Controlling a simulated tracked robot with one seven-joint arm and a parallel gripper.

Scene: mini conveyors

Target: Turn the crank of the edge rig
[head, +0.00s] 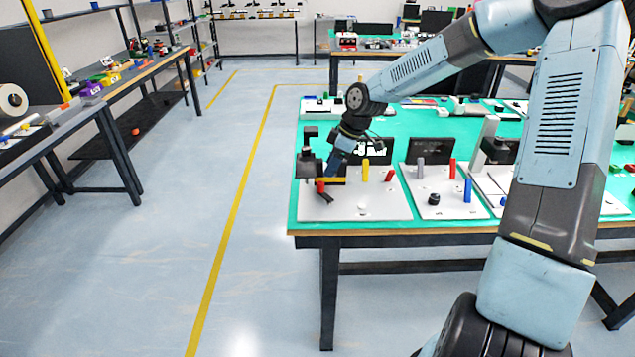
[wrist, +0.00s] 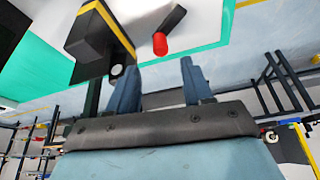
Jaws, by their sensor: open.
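The edge rig's pale plate (head: 390,207) lies at the table's near left corner. It carries a black block with a yellow edge (wrist: 88,38) and a crank, a black arm (wrist: 172,20) with a red handle (wrist: 160,44). In the head view the red handle (head: 320,186) stands near the plate's left side. My gripper (wrist: 158,66) is open and empty. In the wrist view its two blue fingers are apart, and the red handle shows beyond the gap between them, with no clear contact. In the head view my gripper (head: 334,162) is just above the crank, partly hidden.
A yellow peg (head: 365,170), a red peg (head: 390,175) and a small white knob (head: 362,208) stand on the same plate. A second plate (head: 440,211) lies to its right. A dark panel (head: 377,152) stands behind. The floor left of the table is clear.

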